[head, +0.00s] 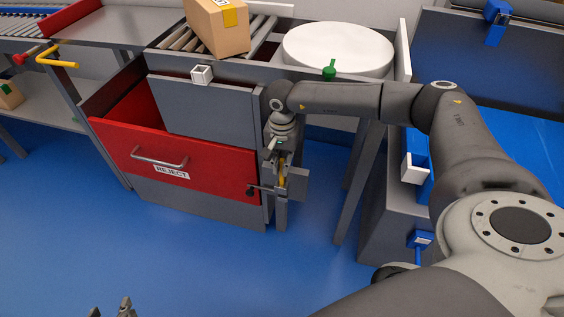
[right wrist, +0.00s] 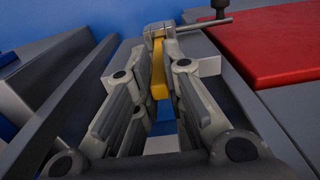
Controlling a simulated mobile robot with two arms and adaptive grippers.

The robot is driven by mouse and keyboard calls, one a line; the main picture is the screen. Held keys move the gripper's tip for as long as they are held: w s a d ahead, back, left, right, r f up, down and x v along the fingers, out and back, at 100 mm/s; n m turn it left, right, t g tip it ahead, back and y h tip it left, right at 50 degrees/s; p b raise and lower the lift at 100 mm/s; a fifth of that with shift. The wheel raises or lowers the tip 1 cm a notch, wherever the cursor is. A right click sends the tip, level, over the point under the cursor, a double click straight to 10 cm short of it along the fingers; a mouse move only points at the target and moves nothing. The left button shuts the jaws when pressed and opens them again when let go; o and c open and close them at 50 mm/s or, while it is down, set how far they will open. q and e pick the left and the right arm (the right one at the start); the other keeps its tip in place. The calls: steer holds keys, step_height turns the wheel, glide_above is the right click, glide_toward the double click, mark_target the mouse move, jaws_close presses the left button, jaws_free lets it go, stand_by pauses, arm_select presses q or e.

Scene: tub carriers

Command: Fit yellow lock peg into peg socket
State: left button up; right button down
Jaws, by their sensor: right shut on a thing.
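The yellow lock peg (head: 282,177) is a slim yellow bar, held below my right wrist. My right gripper (head: 281,171) points down at the right end of the red drawer and is shut on the peg. In the right wrist view the peg (right wrist: 158,77) lies between the fingers, its far end at a metal bracket (right wrist: 160,31). I cannot tell whether this bracket is the peg socket, or whether the peg is inside it or only close to it. My left gripper (head: 111,308) shows only its separated fingertips at the bottom edge.
The red REJECT drawer (head: 215,165) stands pulled out, with a dark-knobbed metal handle (head: 259,188) at its right end. A cardboard box (head: 217,28) sits on rollers above. A white round table (head: 338,48) and blue-fitted grey units stand right. Blue floor is free in front.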

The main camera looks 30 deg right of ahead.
arm_select(q)
steer(key=shift+w+d+r+t, duration=0.2)
steer(key=shift+w+r+t, duration=0.1)
steer(key=shift+w+r, duration=0.15)
steer(key=shift+w+d+r+t, duration=0.15)
steer(key=shift+w+r+t, duration=0.15)
steer(key=shift+w, duration=0.15)
arm_select(e)
steer(key=shift+f, duration=0.3)
steer(key=c, duration=1.5)
jaws_free()
arm_select(q)
steer(key=shift+s, duration=0.1)
steer(key=shift+s+f, duration=0.1)
arm_select(e)
steer(key=shift+r, duration=0.15)
